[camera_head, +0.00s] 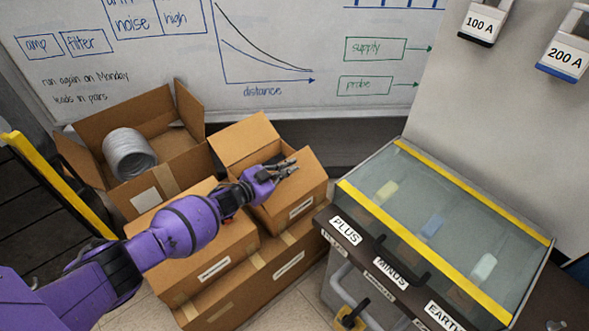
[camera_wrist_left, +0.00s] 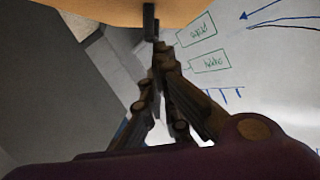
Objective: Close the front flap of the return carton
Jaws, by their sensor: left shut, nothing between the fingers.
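An open brown carton (camera_head: 296,205) stands in the middle, on top of other boxes, with a label on its front; I cannot read whether it is the return carton. Its back flap (camera_head: 243,137) stands up and its dark inside partly shows. My left gripper (camera_head: 290,166) is shut and empty over the carton's opening, near its right side. My purple arm hides the carton's left front part, so the front flap's state is unclear. In the left wrist view the closed fingers (camera_wrist_left: 155,45) point at a cardboard surface (camera_wrist_left: 110,10) close by. My right gripper is not in view.
Another open carton (camera_head: 148,203) with a grey coil (camera_head: 128,153) stands to the left. Closed boxes (camera_head: 285,262) lie below the middle carton. A glass-topped case (camera_head: 410,190) with yellow strips stands close on the right. A whiteboard (camera_head: 290,70) is behind.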

